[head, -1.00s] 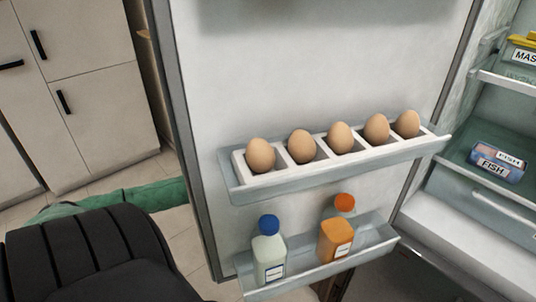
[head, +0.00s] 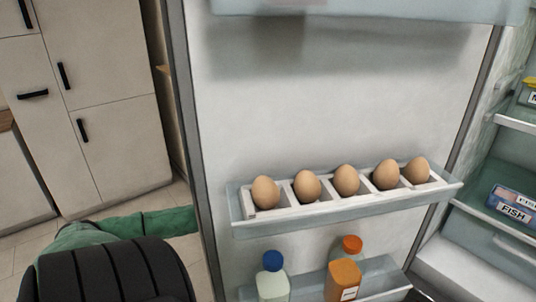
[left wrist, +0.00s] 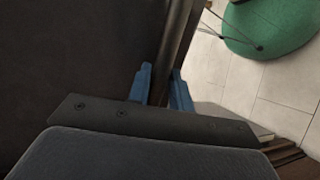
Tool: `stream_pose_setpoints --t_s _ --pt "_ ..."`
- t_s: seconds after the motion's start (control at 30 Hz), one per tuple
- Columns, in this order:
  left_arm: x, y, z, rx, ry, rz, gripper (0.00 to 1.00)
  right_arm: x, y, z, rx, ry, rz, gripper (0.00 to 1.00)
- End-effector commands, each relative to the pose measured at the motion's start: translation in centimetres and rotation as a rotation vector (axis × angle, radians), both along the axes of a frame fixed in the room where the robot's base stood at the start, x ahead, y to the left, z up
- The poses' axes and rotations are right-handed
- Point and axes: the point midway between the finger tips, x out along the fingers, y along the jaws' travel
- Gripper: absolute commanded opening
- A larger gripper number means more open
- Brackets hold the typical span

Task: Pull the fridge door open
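The fridge door (head: 340,90) stands wide open in the head view, its white inner side facing me. Its egg rack (head: 345,205) holds several eggs, and a lower shelf (head: 385,280) holds two bottles. The fridge interior (head: 490,235) shows at the right. My left gripper (left wrist: 162,88) is seen in the left wrist view, its blue fingers on either side of a dark upright bar (left wrist: 178,40), apparently the door handle, and it looks closed on it. The head view does not show this grip. My right gripper is not in view.
Pale cabinets (head: 100,100) with black handles stand at the left, beyond the door's free edge. Tiled floor shows between them and the door. A green rounded thing (left wrist: 270,25) is on the floor side in the left wrist view. A fish box (head: 512,207) lies inside the fridge.

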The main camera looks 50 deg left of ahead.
Motion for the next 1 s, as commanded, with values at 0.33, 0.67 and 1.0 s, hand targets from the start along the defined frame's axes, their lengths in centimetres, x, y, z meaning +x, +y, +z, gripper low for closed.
stream_pose_setpoints --t_s 0.33,0.67,1.0 --pt "0.0 -0.1 0.1 -0.002 0.000 -0.002 0.35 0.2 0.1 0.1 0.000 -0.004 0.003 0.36" --pt "1.7 3.1 0.6 -0.001 0.000 0.000 0.35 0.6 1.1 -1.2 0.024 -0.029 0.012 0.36" --pt "3.4 6.6 1.4 -0.003 0.001 -0.001 0.35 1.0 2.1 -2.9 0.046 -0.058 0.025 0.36"
